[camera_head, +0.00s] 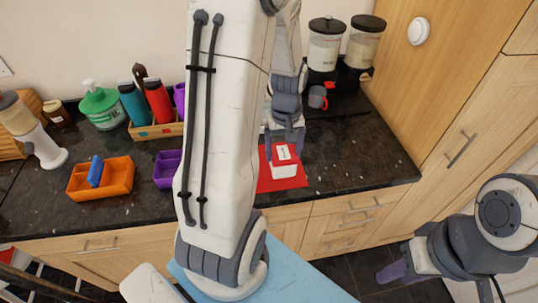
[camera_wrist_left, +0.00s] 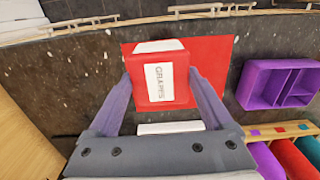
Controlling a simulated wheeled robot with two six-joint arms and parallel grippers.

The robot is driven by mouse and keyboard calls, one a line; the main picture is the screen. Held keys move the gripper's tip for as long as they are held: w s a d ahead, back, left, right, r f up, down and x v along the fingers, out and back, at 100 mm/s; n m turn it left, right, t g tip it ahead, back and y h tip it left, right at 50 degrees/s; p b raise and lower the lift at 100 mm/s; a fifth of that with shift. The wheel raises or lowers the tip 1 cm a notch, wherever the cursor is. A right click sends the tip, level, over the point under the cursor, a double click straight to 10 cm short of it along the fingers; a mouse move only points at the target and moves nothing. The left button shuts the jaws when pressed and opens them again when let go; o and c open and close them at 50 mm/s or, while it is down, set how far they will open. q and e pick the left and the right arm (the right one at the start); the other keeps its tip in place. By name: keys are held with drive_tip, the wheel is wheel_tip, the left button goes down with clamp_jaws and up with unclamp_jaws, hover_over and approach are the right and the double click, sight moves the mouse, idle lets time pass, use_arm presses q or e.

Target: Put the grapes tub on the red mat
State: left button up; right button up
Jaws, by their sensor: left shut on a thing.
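The grapes tub (camera_head: 285,171) is white-sided with a red top and a white label reading GRAPES. It also shows in the left wrist view (camera_wrist_left: 142,88), between the two purple fingers. My left gripper (camera_head: 284,146) is shut on the tub from above; it also shows in the left wrist view (camera_wrist_left: 166,92). The red mat (camera_head: 288,184) lies on the dark counter under the tub and also shows in the left wrist view (camera_wrist_left: 215,47). I cannot tell whether the tub touches the mat. My right gripper (camera_head: 395,269) is low at the right, away from the counter; its jaw opening is unclear.
A purple divided bin (camera_wrist_left: 278,84) stands beside the mat, partly hidden by my arm in the head view. An orange bin (camera_head: 118,180) and a wooden rack of bottles (camera_head: 158,130) are further left. Jars (camera_head: 326,48) and a red-grey cup (camera_head: 318,97) stand behind.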

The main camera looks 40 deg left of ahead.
use_arm(q)
drive_tip(key=a+f+p, duration=0.1)
drive_tip(key=a+f, duration=0.1)
drive_tip(key=a+f+p, duration=0.1)
drive_tip(key=a+f, duration=0.1)
drive_tip(key=f, duration=0.1)
drive_tip(key=a+f, duration=0.2)
drive_tip(key=shift+w+a+f+p, duration=0.25)
drive_tip(key=shift+a+f+p, duration=0.1)
drive_tip(key=shift+p, duration=0.05)
drive_tip(key=shift+f, duration=0.15)
drive_tip(key=shift+f, duration=0.2)
drive_tip(key=o, duration=1.2)
drive_tip(key=shift+o, duration=0.2)
drive_tip(key=shift+r, duration=0.15)
